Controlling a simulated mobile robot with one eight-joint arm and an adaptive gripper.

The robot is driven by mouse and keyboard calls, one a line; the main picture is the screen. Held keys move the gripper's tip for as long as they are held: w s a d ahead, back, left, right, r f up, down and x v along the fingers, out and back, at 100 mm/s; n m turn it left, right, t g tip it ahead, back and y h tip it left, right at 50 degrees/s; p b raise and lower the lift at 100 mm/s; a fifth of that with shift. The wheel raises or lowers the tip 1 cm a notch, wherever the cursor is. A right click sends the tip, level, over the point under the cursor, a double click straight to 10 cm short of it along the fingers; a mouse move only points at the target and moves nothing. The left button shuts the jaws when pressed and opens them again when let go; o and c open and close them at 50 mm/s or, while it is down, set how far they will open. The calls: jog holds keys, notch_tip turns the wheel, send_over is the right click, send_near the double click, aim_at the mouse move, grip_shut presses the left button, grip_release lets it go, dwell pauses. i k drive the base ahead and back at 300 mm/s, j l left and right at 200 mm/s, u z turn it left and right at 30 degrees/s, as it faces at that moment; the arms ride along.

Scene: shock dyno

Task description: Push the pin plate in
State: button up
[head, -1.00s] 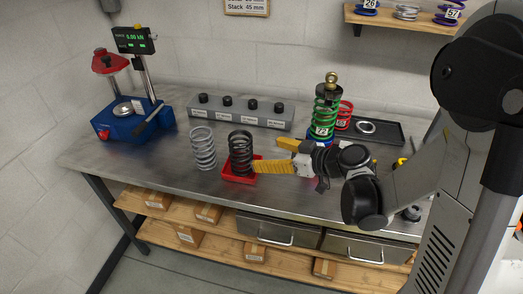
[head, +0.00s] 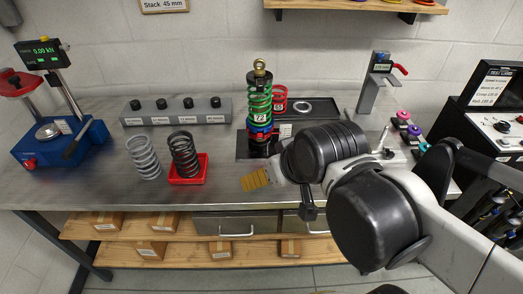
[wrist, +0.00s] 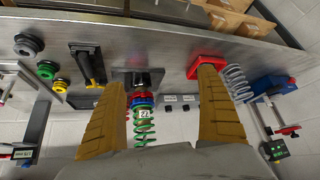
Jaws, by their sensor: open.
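The coilover shock (head: 259,112) with a green spring and label 72 stands upright on a dark base plate (head: 243,149) at the middle of the bench. It also shows, upside down, between my fingers in the wrist view (wrist: 145,128), with its dark base (wrist: 130,76). I cannot tell for sure which part is the pin plate. My gripper (head: 257,179) is in front of the shock, near the bench's front edge, yellow fingers pointing left. In the wrist view my gripper (wrist: 162,78) is open, its fingers wide apart with nothing held.
A red tray (head: 203,172) holds a black spring (head: 184,155); a grey spring (head: 144,158) stands beside it. A blue press (head: 60,140) is at left, a grey block (head: 180,112) behind. A black tray (head: 318,108) and a grey gauge stand (head: 374,85) are to the right.

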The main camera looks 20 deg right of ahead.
aim_at(380, 142)
jog(key=z, duration=1.55)
jog(key=i+j+z, duration=0.1)
jog(key=j+z, duration=0.2)
